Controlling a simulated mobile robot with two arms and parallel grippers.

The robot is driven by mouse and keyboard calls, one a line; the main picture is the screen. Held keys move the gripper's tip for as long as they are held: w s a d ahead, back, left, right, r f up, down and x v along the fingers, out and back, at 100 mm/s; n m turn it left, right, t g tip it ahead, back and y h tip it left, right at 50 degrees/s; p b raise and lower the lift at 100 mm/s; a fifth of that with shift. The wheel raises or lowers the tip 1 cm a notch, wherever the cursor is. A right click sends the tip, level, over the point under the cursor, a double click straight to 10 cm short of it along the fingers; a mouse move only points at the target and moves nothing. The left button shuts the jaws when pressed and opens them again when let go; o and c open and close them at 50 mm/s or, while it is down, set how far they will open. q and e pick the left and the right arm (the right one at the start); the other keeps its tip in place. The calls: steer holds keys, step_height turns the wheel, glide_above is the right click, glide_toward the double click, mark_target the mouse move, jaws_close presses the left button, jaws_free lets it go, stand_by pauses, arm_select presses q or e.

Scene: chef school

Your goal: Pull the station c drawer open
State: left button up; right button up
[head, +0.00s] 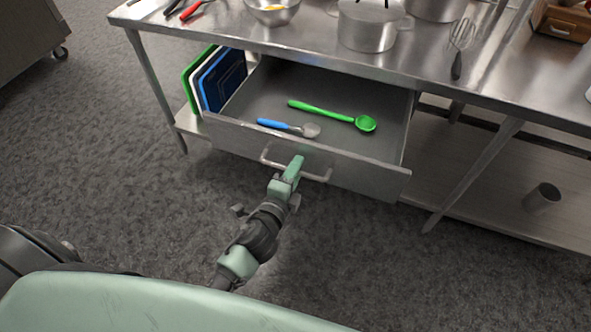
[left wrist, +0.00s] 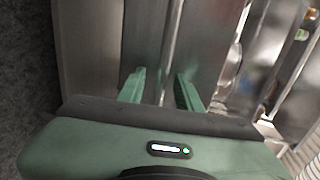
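The station c drawer (head: 385,179) is a grey metal drawer under the steel table, and it stands pulled well out. Its bar handle (head: 318,177) is on the front panel. My left gripper (head: 293,165) is at the middle of this handle. In the left wrist view its two green fingers (left wrist: 160,88) are apart, with the thin bar running between them and visible gaps beside it. A green ladle (head: 330,113) and a blue-handled scoop (head: 283,126) lie inside the drawer. My right gripper is not in view.
The steel table (head: 300,45) carries pots (head: 368,28), a bowl (head: 273,12) and a whisk (head: 461,40). Cutting boards (head: 222,80) stand on the lower shelf left of the drawer. A metal cup (head: 542,197) is on the shelf at right. The carpet in front is clear.

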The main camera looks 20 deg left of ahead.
arm_select(q)
steer(key=shift+s, duration=0.1)
steer(key=v, duration=0.7)
steer(key=shift+s+b, duration=0.35)
steer(key=shift+b, duration=0.1)
steer(key=s+a+f+n+g, duration=0.1)
steer(key=s+f+n+g, duration=0.3)
steer(key=f, duration=1)
steer(key=s+f+n+g, duration=0.25)
steer(key=s+f, duration=0.25)
steer(key=f, duration=0.8)
steer(key=s+a+f+n+g, duration=0.3)
steer(key=s+f, duration=0.6)
steer(key=s, duration=0.4)
steer(key=s+a+f+n+g, duration=0.2)
steer(key=s+f+n+g, duration=0.3)
steer(key=s+f, duration=0.5)
steer(key=s+n, duration=0.1)
steer(key=s, duration=0.3)
steer(key=shift+a+f+y, duration=0.15)
steer(key=shift+a+y, duration=0.15)
steer(key=shift+a, duration=0.05)
steer(key=shift+d, duration=0.1)
